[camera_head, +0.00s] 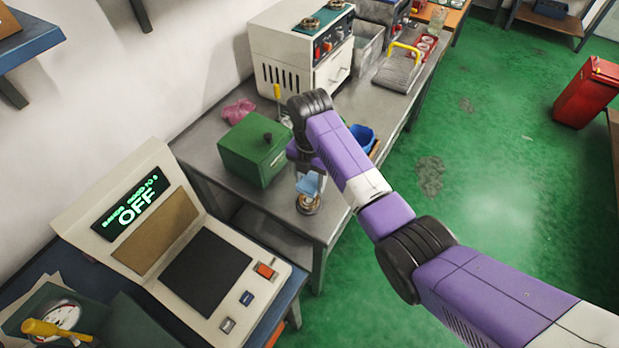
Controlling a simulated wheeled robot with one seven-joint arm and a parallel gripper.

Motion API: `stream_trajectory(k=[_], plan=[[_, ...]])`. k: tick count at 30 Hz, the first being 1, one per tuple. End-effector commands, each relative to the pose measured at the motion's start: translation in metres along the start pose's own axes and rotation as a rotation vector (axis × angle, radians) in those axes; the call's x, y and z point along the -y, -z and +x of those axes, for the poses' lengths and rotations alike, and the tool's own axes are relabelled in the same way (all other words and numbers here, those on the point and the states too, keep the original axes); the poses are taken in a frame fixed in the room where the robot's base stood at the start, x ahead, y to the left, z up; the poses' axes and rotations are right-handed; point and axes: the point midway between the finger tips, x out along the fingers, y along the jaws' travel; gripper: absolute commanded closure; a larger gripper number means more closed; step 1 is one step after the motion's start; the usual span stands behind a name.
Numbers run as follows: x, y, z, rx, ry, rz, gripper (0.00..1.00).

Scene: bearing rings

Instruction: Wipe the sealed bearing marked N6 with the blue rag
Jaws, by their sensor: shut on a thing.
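My gripper (310,174) is shut on a light blue rag (308,184) at the near right end of the grey workbench (285,222). My arm hides most of the gripper from above. A metal bearing ring (308,205) lies on the bench right under the rag. The rag hangs down to it and covers part of it. I cannot tell whether they touch, and no N6 mark is readable on the ring.
A green box (253,150) stands left of my gripper, with a pink rag (238,111) behind it. A blue bin (362,137) is just right of my arm. A cream machine (292,55) stands farther back. A console (165,235) reading OFF is at the front left.

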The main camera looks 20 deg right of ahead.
Motion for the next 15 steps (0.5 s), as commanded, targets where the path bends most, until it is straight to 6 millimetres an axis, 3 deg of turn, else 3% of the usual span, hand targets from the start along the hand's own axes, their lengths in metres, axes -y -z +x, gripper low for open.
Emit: stream_trajectory(k=[8, 15], plan=[[-0.004, -0.002, 0.005, -0.001, 0.001, -0.06, 0.81], [-0.004, -0.001, 0.024, 0.0, 0.001, -0.062, 0.81]])
